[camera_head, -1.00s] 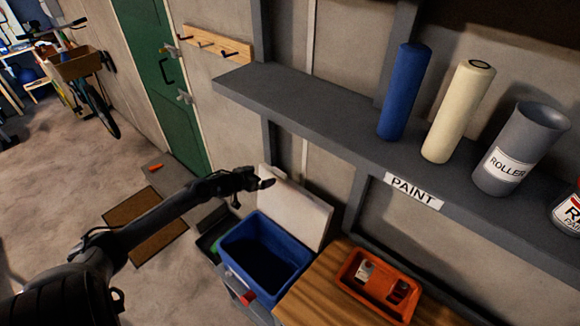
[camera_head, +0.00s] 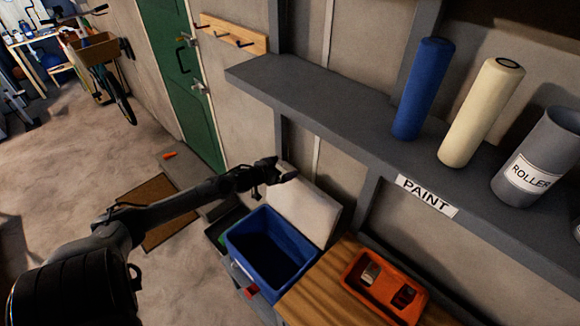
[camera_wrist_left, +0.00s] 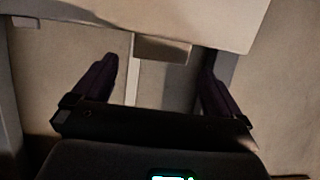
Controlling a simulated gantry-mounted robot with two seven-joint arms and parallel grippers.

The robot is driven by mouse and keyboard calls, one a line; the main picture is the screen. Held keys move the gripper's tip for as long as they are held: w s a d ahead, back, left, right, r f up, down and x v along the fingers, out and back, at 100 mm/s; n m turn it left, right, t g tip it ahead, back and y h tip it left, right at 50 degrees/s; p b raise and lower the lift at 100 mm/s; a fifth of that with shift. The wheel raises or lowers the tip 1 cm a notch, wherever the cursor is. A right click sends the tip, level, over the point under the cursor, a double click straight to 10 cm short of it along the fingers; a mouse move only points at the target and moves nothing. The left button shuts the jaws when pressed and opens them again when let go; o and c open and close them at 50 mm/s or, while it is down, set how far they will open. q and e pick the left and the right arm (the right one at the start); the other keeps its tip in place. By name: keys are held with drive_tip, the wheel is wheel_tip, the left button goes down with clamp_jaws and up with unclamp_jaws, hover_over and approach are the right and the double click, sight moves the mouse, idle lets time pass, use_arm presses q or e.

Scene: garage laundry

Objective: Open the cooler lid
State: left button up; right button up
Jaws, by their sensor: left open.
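The blue cooler (camera_head: 236,246) stands open below the shelf, its dark inside visible. Its white lid (camera_head: 306,210) is raised and leans back toward the wall. My left gripper (camera_head: 287,174) is open and empty, close to the lid's upper left corner. In the left wrist view the lid (camera_wrist_left: 150,22) spans the top, and the two fingers of the left gripper (camera_wrist_left: 155,75) are spread apart below its edge. I cannot tell whether a finger touches the lid. My right gripper is not in view.
A wooden top (camera_head: 310,298) with an orange tray (camera_head: 364,300) is right of the cooler. A grey shelf (camera_head: 300,100) with rollers and a "PAINT" label runs above. A green door (camera_head: 178,70) and brown mat (camera_head: 140,192) are at left. The floor there is mostly clear.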

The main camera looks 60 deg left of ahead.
sight(290, 165)
use_arm(q)
drive_tip(key=shift+x, duration=2.3)
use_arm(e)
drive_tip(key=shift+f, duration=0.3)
